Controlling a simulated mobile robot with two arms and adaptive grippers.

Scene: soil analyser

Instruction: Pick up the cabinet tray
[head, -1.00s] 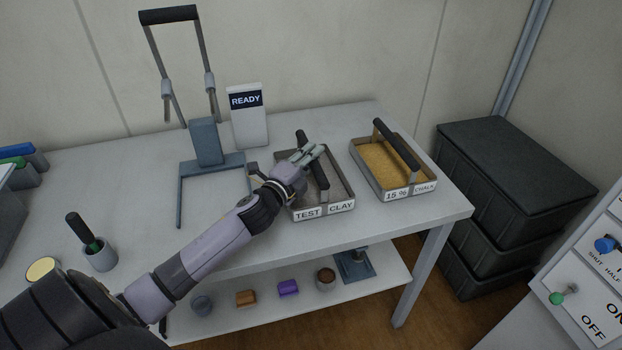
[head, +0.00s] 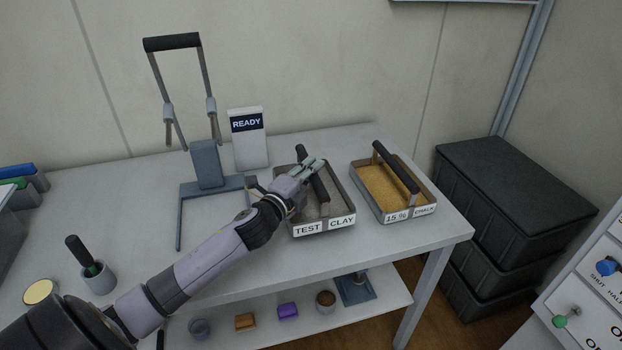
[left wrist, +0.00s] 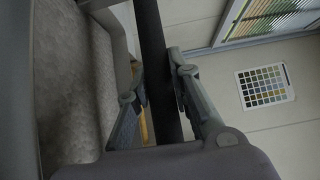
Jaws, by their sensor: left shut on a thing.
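The tray labelled TEST CLAY (head: 324,227) is a shallow metal tray of grey soil with a dark bar handle (head: 320,188). My left gripper (head: 312,168) is shut on that handle, and the tray seems slightly raised off the table. In the left wrist view the dark handle (left wrist: 155,60) runs between the two fingers, with the grey soil (left wrist: 70,85) to its left. A second tray labelled 15% CHALK (head: 412,213) holds yellow soil and stands to the right, apart. No label reads "cabinet". My right gripper is out of view.
A blue-grey press frame (head: 206,165) and a READY display (head: 249,150) stand behind on the table (head: 400,238). A cup with a dark-handled tool (head: 98,278) stands front left. Black crates (head: 510,200) are right of the table; small items sit on the lower shelf (head: 375,311).

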